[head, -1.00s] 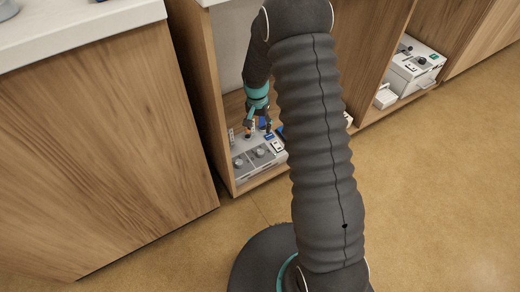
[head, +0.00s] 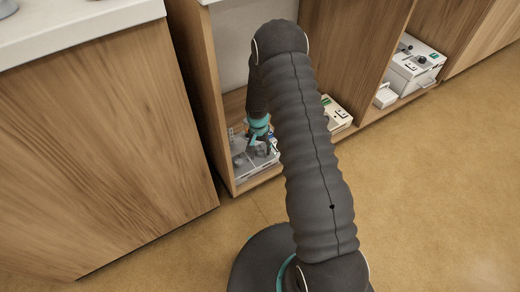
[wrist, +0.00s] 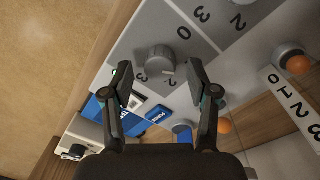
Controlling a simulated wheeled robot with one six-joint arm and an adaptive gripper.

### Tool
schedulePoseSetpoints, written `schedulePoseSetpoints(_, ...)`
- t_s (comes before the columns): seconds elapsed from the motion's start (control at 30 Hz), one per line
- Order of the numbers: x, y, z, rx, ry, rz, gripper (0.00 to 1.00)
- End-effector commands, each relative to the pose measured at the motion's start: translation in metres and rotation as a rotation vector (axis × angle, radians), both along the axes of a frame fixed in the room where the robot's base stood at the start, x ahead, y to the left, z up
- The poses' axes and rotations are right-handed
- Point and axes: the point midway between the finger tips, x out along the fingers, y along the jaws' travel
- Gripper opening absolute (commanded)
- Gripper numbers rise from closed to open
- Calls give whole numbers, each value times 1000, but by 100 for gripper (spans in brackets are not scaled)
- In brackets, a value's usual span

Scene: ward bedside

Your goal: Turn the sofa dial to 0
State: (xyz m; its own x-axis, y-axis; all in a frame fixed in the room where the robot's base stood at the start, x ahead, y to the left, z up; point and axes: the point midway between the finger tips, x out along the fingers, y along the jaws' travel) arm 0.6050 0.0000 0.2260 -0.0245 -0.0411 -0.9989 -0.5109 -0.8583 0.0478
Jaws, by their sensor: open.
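A grey round dial (wrist: 160,59) sits on a grey panel plate in the wrist view, with the printed figures 0, 2 and 3 around it. I cannot read a sofa label on it. My gripper (wrist: 160,72) is open, with one fingertip to each side of the dial's lower part in the picture; I see no contact. A second grey dial shows partly at the top edge. In the head view my gripper (head: 262,146) is low over the control panel (head: 240,172) in the left cabinet bay and hides part of it.
Other devices (head: 337,112) (head: 415,65) stand in the bays to the right. Cabinet walls (head: 207,100) flank the panel; the floor in front is clear.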

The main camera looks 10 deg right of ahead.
Motion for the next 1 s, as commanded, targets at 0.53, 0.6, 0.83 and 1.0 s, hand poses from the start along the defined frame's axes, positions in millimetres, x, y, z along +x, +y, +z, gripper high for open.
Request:
schedulePoseSetpoints(0.53, 0, -1, -10, 0, 0, -1, 34)
schedulePoseSetpoints(0.6, 0, -1, -10, 0, 0, -1, 17)
schedulePoseSetpoints(0.83, 0, -1, -10, 0, 0, 2, 0)
schedulePoseSetpoints(1.0, 0, -1, -10, 0, 0, 32, 0)
